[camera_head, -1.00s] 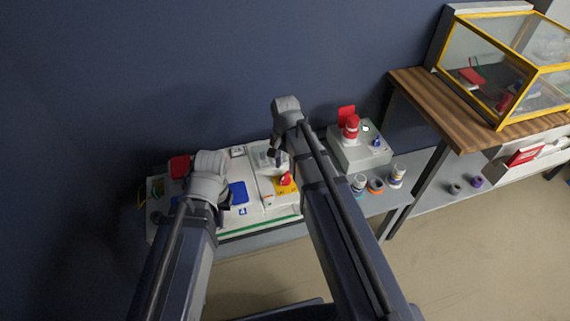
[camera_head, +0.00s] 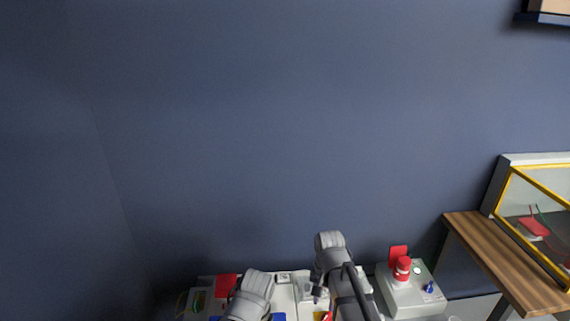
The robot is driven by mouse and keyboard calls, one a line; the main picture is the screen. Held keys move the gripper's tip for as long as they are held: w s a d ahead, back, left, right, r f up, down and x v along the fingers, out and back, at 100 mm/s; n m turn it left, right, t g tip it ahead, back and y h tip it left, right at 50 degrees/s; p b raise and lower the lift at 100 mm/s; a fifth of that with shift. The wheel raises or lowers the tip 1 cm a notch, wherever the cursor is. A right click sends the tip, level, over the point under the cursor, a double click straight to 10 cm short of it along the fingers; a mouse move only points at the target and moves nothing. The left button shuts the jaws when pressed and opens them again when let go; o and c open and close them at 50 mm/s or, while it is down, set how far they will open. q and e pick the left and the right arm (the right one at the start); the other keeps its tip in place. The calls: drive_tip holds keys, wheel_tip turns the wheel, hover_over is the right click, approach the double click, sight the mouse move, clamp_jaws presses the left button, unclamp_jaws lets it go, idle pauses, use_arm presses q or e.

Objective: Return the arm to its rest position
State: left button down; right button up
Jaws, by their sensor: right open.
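My right arm comes up from the bottom of the head view, and its gripper (camera_head: 318,292) hangs open and empty above the white boxes on the bench. My left arm's wrist (camera_head: 253,288) shows at the bottom edge, left of the right arm. The left gripper's fingers are out of the picture or hidden behind the wrist. A white panel (camera_head: 284,279) with red and blue parts lies below both arms, partly covered by them.
A grey box (camera_head: 410,295) with a red button (camera_head: 402,268) stands right of my right arm. A wooden shelf (camera_head: 500,259) with a yellow-framed glass case (camera_head: 534,212) is at the far right.

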use_arm(q)
wheel_tip(320, 180, up, 7)
drive_tip(key=p, duration=0.5)
use_arm(e)
drive_tip(key=s+a+r+n, duration=0.3)
drive_tip(key=s+a+n, duration=0.1)
drive_tip(key=s+n, duration=0.1)
drive_tip(key=s+a+r+n+h, duration=0.1)
drive_tip(key=s+a+r+n, duration=0.3)
drive_tip(key=s, duration=0.3)
drive_tip(key=shift+n, duration=0.7)
